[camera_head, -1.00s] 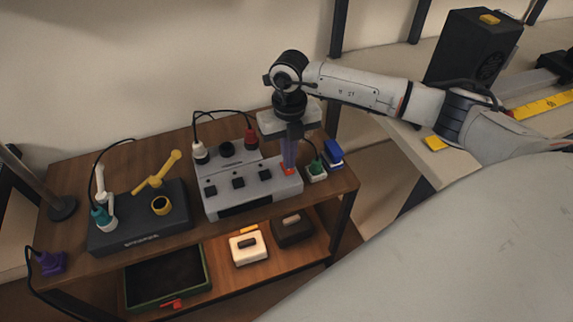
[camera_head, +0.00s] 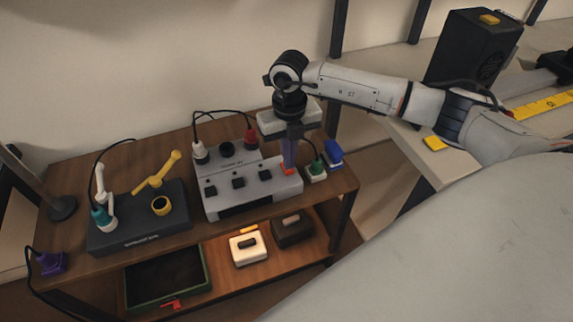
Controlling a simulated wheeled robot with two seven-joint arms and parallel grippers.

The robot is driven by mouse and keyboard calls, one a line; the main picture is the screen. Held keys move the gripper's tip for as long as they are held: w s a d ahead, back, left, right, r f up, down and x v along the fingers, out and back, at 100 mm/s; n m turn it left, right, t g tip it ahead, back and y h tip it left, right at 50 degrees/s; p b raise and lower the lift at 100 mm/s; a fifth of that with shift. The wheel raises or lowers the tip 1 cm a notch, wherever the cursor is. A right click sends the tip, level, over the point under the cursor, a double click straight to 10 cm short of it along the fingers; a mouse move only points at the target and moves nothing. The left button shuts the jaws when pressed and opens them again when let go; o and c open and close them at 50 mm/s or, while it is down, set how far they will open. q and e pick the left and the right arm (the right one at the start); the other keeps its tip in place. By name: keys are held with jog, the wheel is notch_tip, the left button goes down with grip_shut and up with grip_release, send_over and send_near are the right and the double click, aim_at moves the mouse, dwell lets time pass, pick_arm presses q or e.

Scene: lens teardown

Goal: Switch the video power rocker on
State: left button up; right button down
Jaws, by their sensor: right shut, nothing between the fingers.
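A light grey power box (camera_head: 250,200) with a sloped front stands on the brown wooden table. Several dark rocker switches (camera_head: 238,182) sit in a row on its top. A red-orange rocker (camera_head: 287,169) is at the right end of the row, partly hidden by my right gripper. I cannot read the labels or tell the rocker's position. My right gripper (camera_head: 289,163) points down with its fingers shut and empty, at the red-orange rocker. The tips look touching or very close to it; I cannot tell which. My left gripper is not in view.
Plugs in white (camera_head: 200,153), red (camera_head: 250,136), green (camera_head: 316,168) and blue (camera_head: 333,152) surround the box. A dark station (camera_head: 140,228) with a yellow arm stands left. A green-rimmed tray (camera_head: 207,275) and a white block (camera_head: 247,248) are on the lower shelf.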

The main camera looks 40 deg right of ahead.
jog(key=shift+f+b, duration=0.65)
jog(key=shift+f, duration=0.2)
dwell(0.9)
jog(key=shift+r, duration=0.15)
notch_tip(320, 180, up, 7)
jog(key=p, duration=0.5)
dwell(0.4)
